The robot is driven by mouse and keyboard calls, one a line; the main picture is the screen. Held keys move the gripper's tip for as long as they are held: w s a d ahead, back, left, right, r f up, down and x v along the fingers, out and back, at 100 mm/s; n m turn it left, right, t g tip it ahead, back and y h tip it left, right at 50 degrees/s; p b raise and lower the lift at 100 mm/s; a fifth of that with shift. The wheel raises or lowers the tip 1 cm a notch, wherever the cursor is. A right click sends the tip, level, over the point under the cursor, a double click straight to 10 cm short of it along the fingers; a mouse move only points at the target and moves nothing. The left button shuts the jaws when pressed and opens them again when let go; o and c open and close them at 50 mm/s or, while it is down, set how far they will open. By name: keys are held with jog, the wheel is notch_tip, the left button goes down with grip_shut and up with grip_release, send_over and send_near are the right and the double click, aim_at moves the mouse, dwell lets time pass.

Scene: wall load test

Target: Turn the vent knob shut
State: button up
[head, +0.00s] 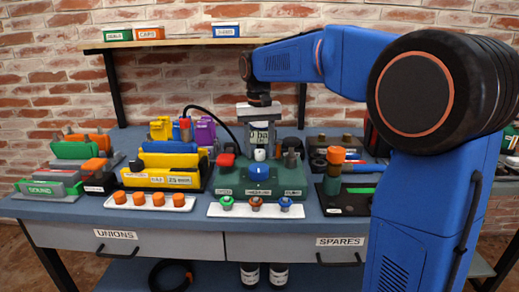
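A green test block (262,190) stands mid-bench with labels on its front that are too small to read. A large blue round knob (259,172) sits at its middle, a red knob (226,160) to the left and a dark knob (291,160) to the right. I cannot tell which is the vent knob. My gripper (259,112) hangs pointing down, over or in front of the display, above the blue knob. Its fingers are not clear, and I see nothing held.
Yellow bins (160,178) stand to the left, an orange-topped fitting (335,156) to the right. A shelf (180,43) with small boxes runs behind. A black hose arches behind the bins.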

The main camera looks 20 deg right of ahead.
aim_at(259, 151)
dwell(0.3)
notch_tip(259, 151, up, 17)
jog(key=shift+a+r, duration=0.15)
jog(key=shift+a, duration=0.05)
dwell(0.4)
jog(key=shift+s, duration=0.1)
